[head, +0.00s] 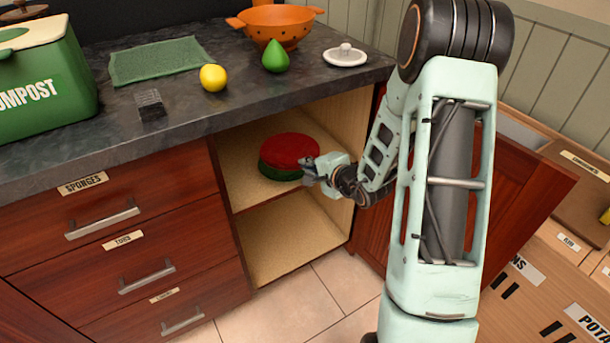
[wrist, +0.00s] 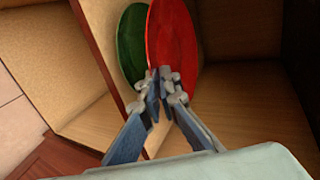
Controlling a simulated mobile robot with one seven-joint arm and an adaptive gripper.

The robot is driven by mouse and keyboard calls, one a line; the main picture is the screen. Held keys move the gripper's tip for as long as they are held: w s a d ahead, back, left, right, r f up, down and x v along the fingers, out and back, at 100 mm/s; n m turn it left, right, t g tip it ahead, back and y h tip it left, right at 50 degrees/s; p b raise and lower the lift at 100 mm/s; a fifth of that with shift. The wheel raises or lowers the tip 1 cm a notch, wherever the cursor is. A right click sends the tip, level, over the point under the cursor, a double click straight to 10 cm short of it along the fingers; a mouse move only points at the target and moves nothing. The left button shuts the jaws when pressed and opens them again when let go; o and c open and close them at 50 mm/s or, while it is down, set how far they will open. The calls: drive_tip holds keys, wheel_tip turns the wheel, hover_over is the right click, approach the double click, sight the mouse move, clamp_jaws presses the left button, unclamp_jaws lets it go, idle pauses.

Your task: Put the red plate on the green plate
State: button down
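The red plate (head: 290,147) is inside the open cabinet, on the upper shelf level. The green plate (head: 280,174) is directly below it and mostly hidden by it. My gripper (head: 308,171) reaches in from the right, at the red plate's near right rim. In the wrist view, the fingers (wrist: 162,78) are close together with the rim of the red plate (wrist: 174,35) between them. The green plate (wrist: 130,45) shows beside the red one there, partly covered. I cannot tell whether the two plates touch.
The cabinet's shelf (head: 238,190) has a lower empty compartment (head: 285,235) beneath it. The dark countertop (head: 195,110) is above, with a lemon (head: 213,78), a green pear (head: 275,57), an orange colander (head: 277,24) and a white lid (head: 345,56). The open door stands to the right.

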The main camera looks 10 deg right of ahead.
wheel_tip(320, 180, down, 4)
drive_tip(key=shift+r+b, duration=0.25)
drive_tip(key=shift+b, duration=0.25)
drive_tip(key=shift+f+b, duration=0.4)
drive_tip(key=shift+b, duration=0.1)
drive_tip(key=c, duration=2.2)
unclamp_jaws()
drive_tip(key=shift+o, duration=0.2)
